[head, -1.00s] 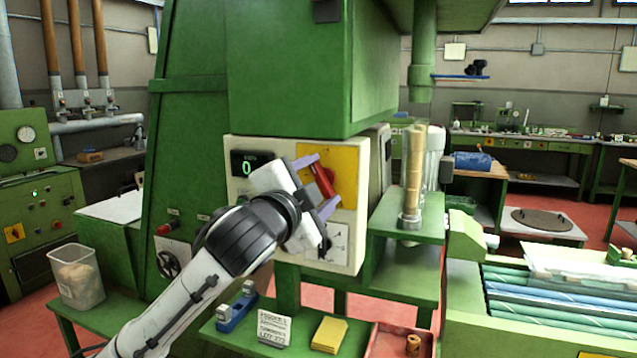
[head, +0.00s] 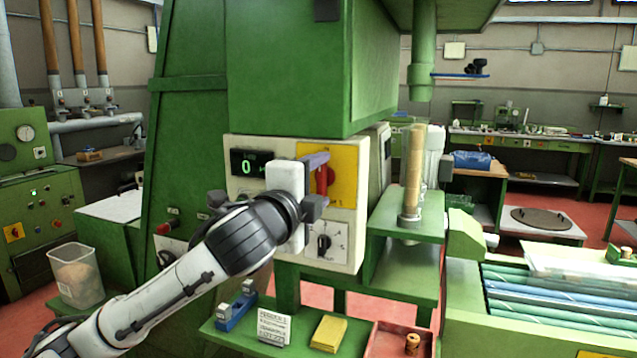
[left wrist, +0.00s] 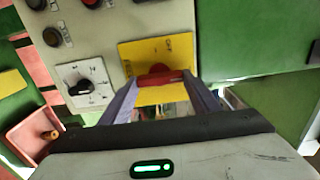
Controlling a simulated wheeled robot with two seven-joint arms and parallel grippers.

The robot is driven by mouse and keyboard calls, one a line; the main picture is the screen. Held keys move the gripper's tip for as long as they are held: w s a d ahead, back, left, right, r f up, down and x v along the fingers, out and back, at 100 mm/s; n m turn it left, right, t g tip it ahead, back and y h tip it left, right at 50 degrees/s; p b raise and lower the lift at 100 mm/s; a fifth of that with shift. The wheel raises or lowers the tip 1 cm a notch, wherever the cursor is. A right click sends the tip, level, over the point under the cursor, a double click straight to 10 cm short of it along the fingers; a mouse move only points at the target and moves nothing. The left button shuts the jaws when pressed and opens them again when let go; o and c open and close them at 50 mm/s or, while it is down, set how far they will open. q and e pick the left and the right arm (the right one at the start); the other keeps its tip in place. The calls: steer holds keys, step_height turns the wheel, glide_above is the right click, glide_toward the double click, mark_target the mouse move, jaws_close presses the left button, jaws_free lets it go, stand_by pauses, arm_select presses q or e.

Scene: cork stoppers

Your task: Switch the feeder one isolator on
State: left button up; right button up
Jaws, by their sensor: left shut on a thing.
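The isolator is a red rotary handle (head: 325,181) on a yellow plate (head: 346,168) on the front of the cream control panel. My left gripper (head: 319,184) is shut on the red handle, with a lilac finger above it. The handle looks about upright in the head view, partly hidden by my gripper. In the left wrist view the red handle (left wrist: 160,76) lies across between the two lilac fingers, in front of the yellow plate (left wrist: 150,48). The markings on the plate are too small to read. My right gripper is in neither view.
A display reading 0 (head: 247,163) is left of the handle. A black selector knob (head: 323,243) on a white dial sits just below it. A green shelf (head: 403,229) with wooden rods stands right. A red tray (head: 386,343) and yellow pad (head: 328,334) lie below.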

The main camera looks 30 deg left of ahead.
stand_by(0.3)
arm_select(q)
steer(key=o, duration=1)
steer(key=shift+o, duration=0.2)
steer(key=b+v, duration=1)
steer(key=shift+s, duration=0.15)
